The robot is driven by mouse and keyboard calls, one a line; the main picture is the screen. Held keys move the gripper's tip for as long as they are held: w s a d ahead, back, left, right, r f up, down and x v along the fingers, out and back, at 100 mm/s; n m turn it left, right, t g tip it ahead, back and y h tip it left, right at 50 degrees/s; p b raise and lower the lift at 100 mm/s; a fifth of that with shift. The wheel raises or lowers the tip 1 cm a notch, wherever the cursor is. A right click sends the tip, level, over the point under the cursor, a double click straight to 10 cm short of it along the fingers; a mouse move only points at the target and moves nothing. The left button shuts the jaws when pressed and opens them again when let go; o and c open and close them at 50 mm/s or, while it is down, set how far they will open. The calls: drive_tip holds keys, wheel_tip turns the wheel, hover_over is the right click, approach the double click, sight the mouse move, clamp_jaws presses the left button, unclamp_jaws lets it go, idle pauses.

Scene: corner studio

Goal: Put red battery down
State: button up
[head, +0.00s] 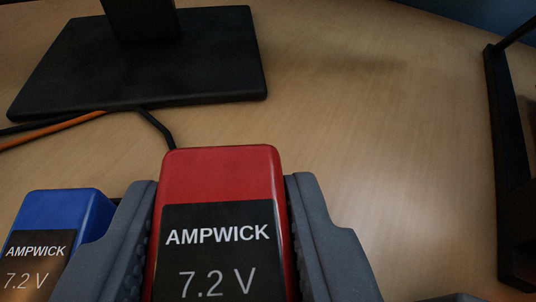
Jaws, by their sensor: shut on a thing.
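The red battery (220,175) has a black label reading AMPWICK 7.2 V. It shows at the bottom centre of the head view. My gripper (222,215) is shut on it, with one grey finger against each side. The lower part of the battery is cut off by the frame edge, and I cannot tell whether its underside touches the wooden table (390,130).
A blue battery (65,208) with a similar label is just left of my gripper. A black stand base (150,65) is at the back left, with black and orange cables (60,127) before it. A dark frame (500,160) is at right. The table between is clear.

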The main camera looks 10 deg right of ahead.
sight(244, 276)
drive_tip(key=shift+w+d+f, duration=0.1)
drive_tip(key=shift+w+d, duration=0.15)
drive_tip(key=shift+w, duration=0.3)
wheel_tip(244, 276, down, 4)
drive_tip(key=shift+r+b, duration=0.2)
drive_tip(key=shift+b, duration=0.5)
drive_tip(key=shift+r, duration=0.1)
drive_tip(key=o, duration=1.1)
drive_tip(key=shift+s+r, duration=0.25)
drive_tip(key=shift+s, duration=0.2)
drive_tip(key=p+v, duration=0.1)
drive_tip(key=v, duration=1)
drive_tip(key=shift+f, duration=0.1)
